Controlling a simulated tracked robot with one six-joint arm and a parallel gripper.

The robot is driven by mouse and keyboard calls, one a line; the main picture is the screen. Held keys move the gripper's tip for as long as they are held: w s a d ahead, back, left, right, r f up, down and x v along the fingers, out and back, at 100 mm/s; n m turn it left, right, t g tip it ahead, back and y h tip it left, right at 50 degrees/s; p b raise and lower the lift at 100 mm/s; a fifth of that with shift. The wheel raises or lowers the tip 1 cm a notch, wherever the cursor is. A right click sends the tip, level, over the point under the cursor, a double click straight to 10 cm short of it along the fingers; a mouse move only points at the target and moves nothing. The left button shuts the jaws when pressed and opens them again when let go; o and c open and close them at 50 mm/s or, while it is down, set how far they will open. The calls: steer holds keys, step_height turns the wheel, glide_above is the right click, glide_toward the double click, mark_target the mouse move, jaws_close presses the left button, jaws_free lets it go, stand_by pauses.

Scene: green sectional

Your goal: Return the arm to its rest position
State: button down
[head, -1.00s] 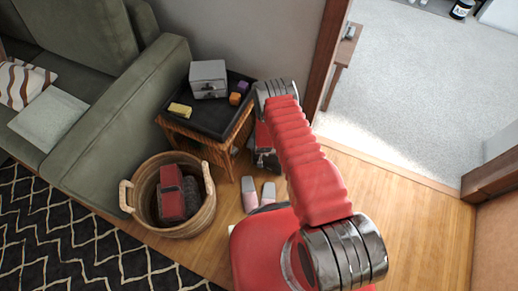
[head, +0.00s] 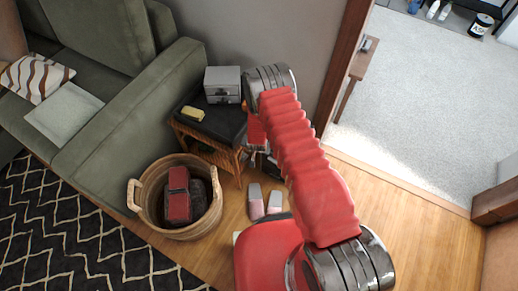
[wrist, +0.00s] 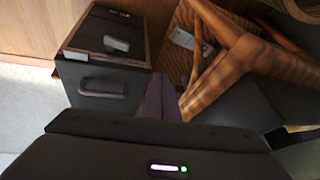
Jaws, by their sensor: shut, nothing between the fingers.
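My red ribbed arm (head: 300,165) rises from my base and reaches toward the side table in the head view. Its far end bends down beside the table, and the arm largely hides my gripper there. In the wrist view my gripper (wrist: 160,88) shows as two dark fingers side by side, shut and empty. A dark box-like piece with a handle (wrist: 103,86) is at their left. Wooden legs (wrist: 225,65) are close at their right; I cannot tell whether the fingers touch either.
A side table (head: 190,122) bears a grey box (head: 222,84) and a yellow item (head: 196,116). A wicker basket (head: 148,205) holds a red object (head: 178,195). A green sofa (head: 130,115) stands left. Pinkish items (head: 265,203) lie near my base. Wooden floor (head: 415,225) is clear at right.

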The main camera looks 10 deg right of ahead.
stand_by(0.5)
steer(key=s+n+g, duration=0.2)
steer(key=s+g, duration=0.2)
steer(key=s, duration=0.7)
steer(key=s+d+r+n+g, duration=0.1)
steer(key=s+r+n, duration=0.15)
steer(key=r, duration=1.55)
steer(key=s+d+r+n+g, duration=0.1)
steer(key=s+r, duration=0.3)
steer(key=r, duration=1.4)
steer(key=s+d+r+t, duration=0.2)
steer(key=s+r, duration=0.3)
steer(key=r, duration=0.4)
steer(key=s+d+r+t, duration=0.2)
steer(key=s+r, duration=0.2)
steer(key=r, duration=0.6)
steer(key=s+d+r+t, duration=0.2)
steer(key=s+r, duration=0.3)
steer(key=r, duration=0.4)
steer(key=shift+s+d+r, duration=0.3)
steer(key=shift+d+r, duration=0.1)
steer(key=shift+d, duration=0.05)
